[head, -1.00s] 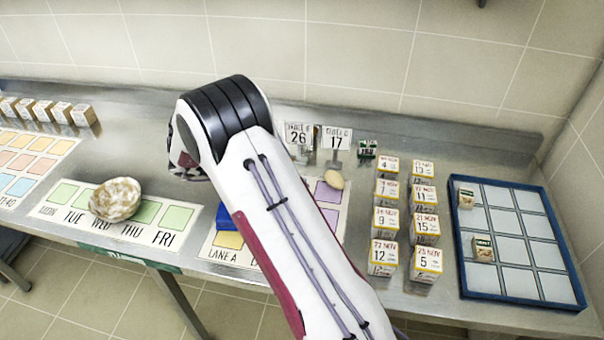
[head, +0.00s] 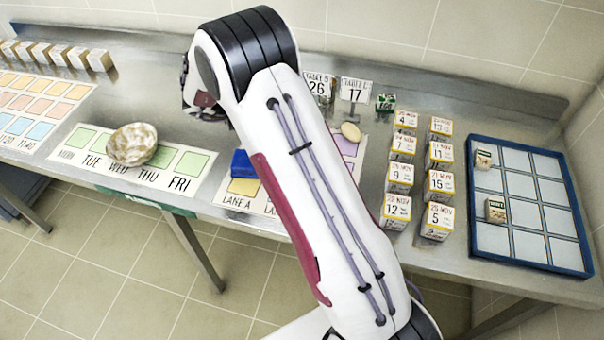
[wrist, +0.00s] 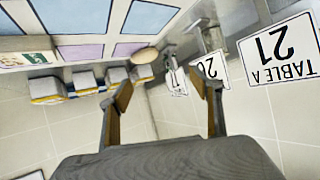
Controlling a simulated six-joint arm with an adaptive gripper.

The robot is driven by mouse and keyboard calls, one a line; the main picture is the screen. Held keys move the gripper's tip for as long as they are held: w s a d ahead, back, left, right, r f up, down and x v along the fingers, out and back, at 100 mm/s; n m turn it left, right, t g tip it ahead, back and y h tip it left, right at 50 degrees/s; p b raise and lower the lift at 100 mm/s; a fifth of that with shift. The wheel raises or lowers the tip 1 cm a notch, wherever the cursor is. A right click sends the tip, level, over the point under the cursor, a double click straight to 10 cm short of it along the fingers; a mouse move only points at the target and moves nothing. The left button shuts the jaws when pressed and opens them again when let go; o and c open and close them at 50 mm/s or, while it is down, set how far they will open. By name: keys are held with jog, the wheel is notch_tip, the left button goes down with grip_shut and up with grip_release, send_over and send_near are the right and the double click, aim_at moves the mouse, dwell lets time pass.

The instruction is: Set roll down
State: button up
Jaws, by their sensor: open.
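The roll (head: 351,131) is a small tan oval. It lies at the upper end of the lane sheet (head: 350,147), by a purple square, in front of the table number cards. The roll also shows in the wrist view (wrist: 144,56), beyond the fingertips. My gripper (wrist: 165,88) is open, with its two fingers apart and nothing held between them. It is clear of the roll. In the head view my arm hides most of the gripper and part of the lane sheet.
Card 17 (head: 355,91) and card 26 (head: 318,87) stand behind the roll. Several date boxes (head: 400,178) stand to the right, beside a blue-rimmed tray (head: 530,262). A bowl (head: 132,144) sits on the weekday strip at left.

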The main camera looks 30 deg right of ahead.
jog(key=w+a+r+n+t+y, duration=0.2)
jog(key=w+r+t, duration=0.3)
jog(key=r, duration=0.3)
jog(key=w+a+r+n+t+y, duration=0.1)
jog(key=w+a+r+n+t, duration=0.15)
jog(key=w+r+t, duration=0.45)
jog(key=s+a+r+n+t+y, duration=0.1)
jog(key=s+a+r+n+y, duration=0.25)
jog(key=a+r, duration=0.25)
jog(key=s+a+r+n+t+y, duration=0.2)
jog(key=s+a+r+n+y, duration=0.15)
jog(key=a+r, duration=0.3)
jog(key=s+a+f+n+g+y, duration=0.2)
jog(key=s+a+n, duration=0.1)
jog(key=s, duration=0.5)
jog(key=s+a+f+n+g+y, duration=0.1)
jog(key=s+a+n+y, duration=0.2)
jog(key=s, duration=0.4)
jog(key=s+d+f+n+g+h, duration=0.1)
jog(key=s+f, duration=0.3)
jog(key=s, duration=0.6)
jog(key=s+d+f+n+g+h, duration=0.1)
jog(key=s+d+f+g, duration=0.3)
jog(key=s, duration=0.6)
jog(key=shift+s+f+n+h, duration=0.35)
jog(key=shift+f+h, duration=0.05)
jog(key=shift+f, duration=0.3)
